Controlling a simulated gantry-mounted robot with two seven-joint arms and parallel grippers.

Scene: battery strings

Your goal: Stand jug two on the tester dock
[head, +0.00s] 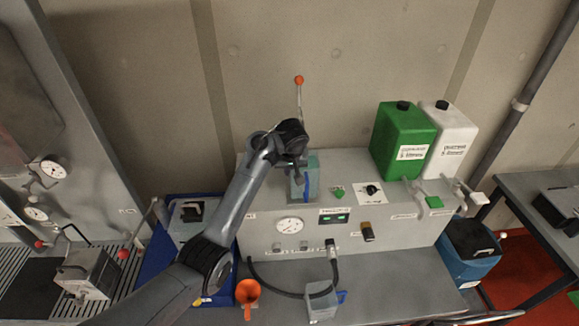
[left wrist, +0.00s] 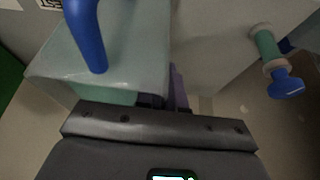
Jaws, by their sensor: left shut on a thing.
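A pale teal, see-through jug (head: 311,180) with a blue handle stands or hangs over the top of the grey tester cabinet (head: 262,232), left of centre. It also fills the upper left of the left wrist view (left wrist: 125,55). My left gripper (head: 296,160) is at the jug's top and shut on it; the fingers partly hide it. Whether its base touches the cabinet I cannot tell. Another pale jug (head: 321,303) with a blue handle stands on the bench in front. No number is readable on either jug. I cannot single out the dock surface. My right gripper is out of view.
Green (head: 398,135) and white (head: 452,143) canisters stand at the cabinet's right end. An orange-knobbed lever (head: 299,80) rises behind the jug. A blue tray (head: 157,252) lies to the left.

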